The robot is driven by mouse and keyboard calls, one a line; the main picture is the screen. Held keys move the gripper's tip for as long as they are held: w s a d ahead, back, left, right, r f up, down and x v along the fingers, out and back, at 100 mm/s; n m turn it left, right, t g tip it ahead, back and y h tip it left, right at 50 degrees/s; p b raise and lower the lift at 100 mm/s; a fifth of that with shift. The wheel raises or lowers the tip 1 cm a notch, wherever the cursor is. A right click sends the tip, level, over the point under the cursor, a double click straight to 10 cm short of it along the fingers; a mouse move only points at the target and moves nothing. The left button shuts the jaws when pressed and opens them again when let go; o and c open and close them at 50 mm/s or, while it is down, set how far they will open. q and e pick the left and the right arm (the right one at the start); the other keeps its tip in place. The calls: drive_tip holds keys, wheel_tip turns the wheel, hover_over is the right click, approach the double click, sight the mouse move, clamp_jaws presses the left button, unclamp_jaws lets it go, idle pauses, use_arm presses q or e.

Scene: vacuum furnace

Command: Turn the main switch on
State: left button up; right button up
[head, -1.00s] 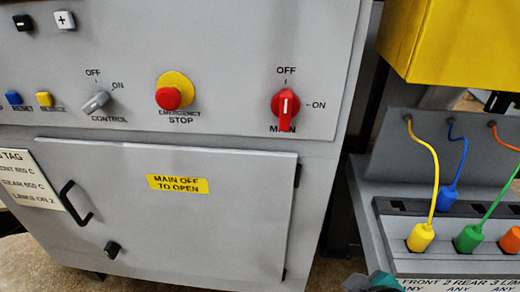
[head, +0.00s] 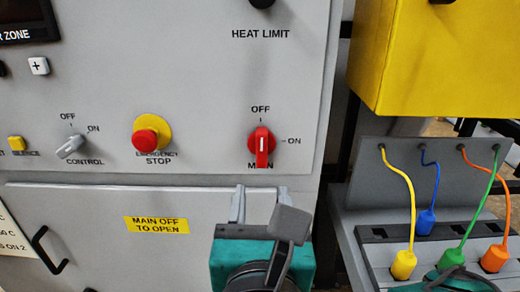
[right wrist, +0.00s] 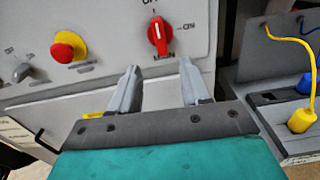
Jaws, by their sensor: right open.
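The red main switch (head: 262,146) is a rotary knob on the grey furnace panel, with OFF marked above it and ON to its right. Its handle stands vertical, with a white line in line with OFF. In the right wrist view the main switch (right wrist: 159,34) is above and slightly ahead of the fingers. My right gripper (head: 259,192) is open and empty, just below the switch and apart from it. Its two grey fingers also show in the right wrist view (right wrist: 160,82). My left gripper is not in view.
The emergency stop (head: 147,140) and control knob (head: 70,146) are left of the main switch. Below is a closed door with a yellow label (head: 156,224) and handle (head: 45,248). At right, a yellow box (head: 440,60) hangs above a rack with coloured plugs (head: 403,264).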

sight(262, 150)
drive_tip(key=w, duration=1.3)
drive_tip(key=shift+r, duration=0.15)
drive_tip(key=shift+s, duration=0.1)
clamp_jaws()
